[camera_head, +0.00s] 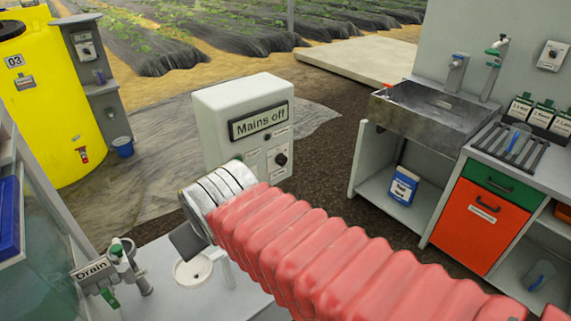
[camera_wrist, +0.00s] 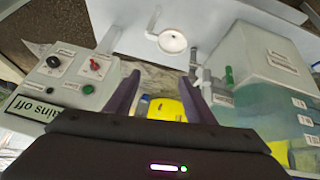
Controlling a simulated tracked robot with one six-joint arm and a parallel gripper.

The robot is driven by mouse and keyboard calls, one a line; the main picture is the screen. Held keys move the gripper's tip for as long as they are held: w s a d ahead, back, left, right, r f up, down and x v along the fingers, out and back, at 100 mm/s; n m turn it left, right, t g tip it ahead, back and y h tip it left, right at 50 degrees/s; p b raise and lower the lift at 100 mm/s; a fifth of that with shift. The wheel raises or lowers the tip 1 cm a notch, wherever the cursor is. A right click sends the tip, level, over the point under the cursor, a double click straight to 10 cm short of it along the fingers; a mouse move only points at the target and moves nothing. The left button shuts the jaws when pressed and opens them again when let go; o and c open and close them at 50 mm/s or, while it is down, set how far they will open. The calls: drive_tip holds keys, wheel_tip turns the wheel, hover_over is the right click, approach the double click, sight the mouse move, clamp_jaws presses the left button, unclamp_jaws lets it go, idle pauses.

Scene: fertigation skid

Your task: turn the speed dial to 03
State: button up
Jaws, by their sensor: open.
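A pale control box (camera_head: 215,125) with a "Mains off" sign stands mid-view. A black dial (camera_head: 281,159) is on its front. In the wrist view the box is upside down, with a black dial (camera_wrist: 53,62), a red knob (camera_wrist: 95,65) and a green button (camera_wrist: 88,89). Their small labels are unreadable. A yellow tank (camera_head: 60,110) marked "03" has a grey post beside it, carrying a small box with a dial (camera_head: 87,50). I cannot tell which dial is the speed dial. My gripper (camera_wrist: 160,98) is open and empty, apart from these dials.
A drain valve (camera_head: 120,265) and a round white cup (camera_head: 193,270) are near my gripper. A sink (camera_head: 430,110) and an orange-fronted cabinet (camera_head: 480,215) stand at right. Another small dial box (camera_head: 553,55) is on the right wall. Open ground lies behind the control box.

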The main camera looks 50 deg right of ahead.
drive_tip(key=w+d+f+n+t+h, duration=0.1)
drive_tip(key=w+d+h, duration=0.1)
drive_tip(key=w+d, duration=0.4)
drive_tip(key=w+d+t+h, duration=0.1)
drive_tip(key=w+d, duration=0.2)
drive_tip(key=d, duration=0.5)
drive_tip(key=n+t, duration=0.5)
approach(283, 162)
drive_tip(key=w+a, duration=0.2)
drive_tip(key=a, duration=0.1)
drive_tip(key=s+d+f+n+t+y, duration=0.1)
drive_tip(key=s+d+f+t, duration=0.2)
drive_tip(key=s, duration=0.4)
drive_tip(key=shift+s+t, duration=0.35)
drive_tip(key=shift+t, duration=0.25)
drive_tip(key=shift+w, duration=0.1)
drive_tip(key=w, duration=0.4)
drive_tip(key=w+d, duration=0.1)
drive_tip(key=w, duration=0.4)
drive_tip(key=w+d, duration=0.1)
drive_tip(key=w, duration=0.3)
drive_tip(key=shift+w+d+f, duration=0.1)
drive_tip(key=shift+w+d, duration=0.15)
drive_tip(key=shift+c, duration=0.2)
